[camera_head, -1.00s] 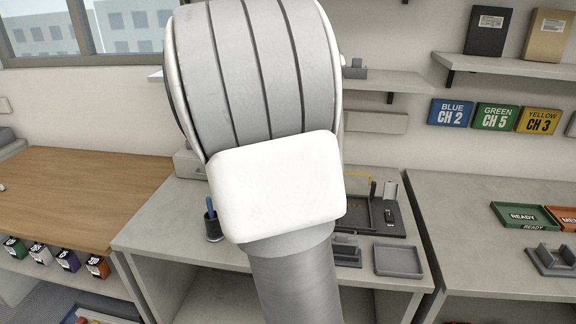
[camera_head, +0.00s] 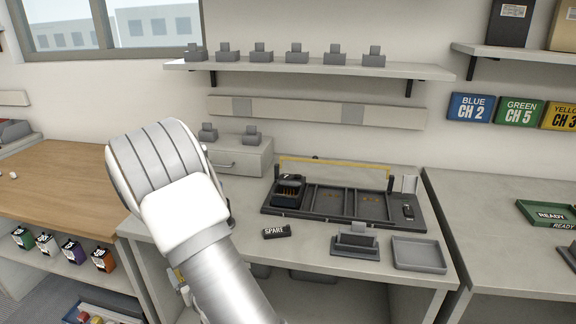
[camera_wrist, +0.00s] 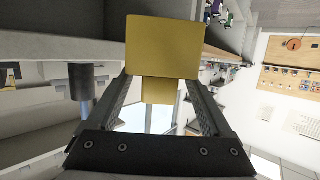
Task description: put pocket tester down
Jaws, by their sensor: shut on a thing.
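The pocket tester appears to be the yellow block (camera_wrist: 162,47) in the wrist view. It sits between the two dark fingers of my gripper (camera_wrist: 160,88), which is shut on it. In the head view my arm hides most of the gripper. Only a small yellow patch (camera_head: 180,276) shows at the arm's left side, in front of the bench. I cannot tell for sure that this patch is the tester. No surface is seen touching the held block.
The grey bench (camera_head: 330,262) carries a dark bay tray (camera_head: 335,217), a black SPARE piece (camera_head: 276,232), a grey cradle (camera_head: 356,240) and a shallow grey tray (camera_head: 419,254). A drawer box (camera_head: 235,160) stands behind. A wooden bench (camera_head: 65,185) lies left.

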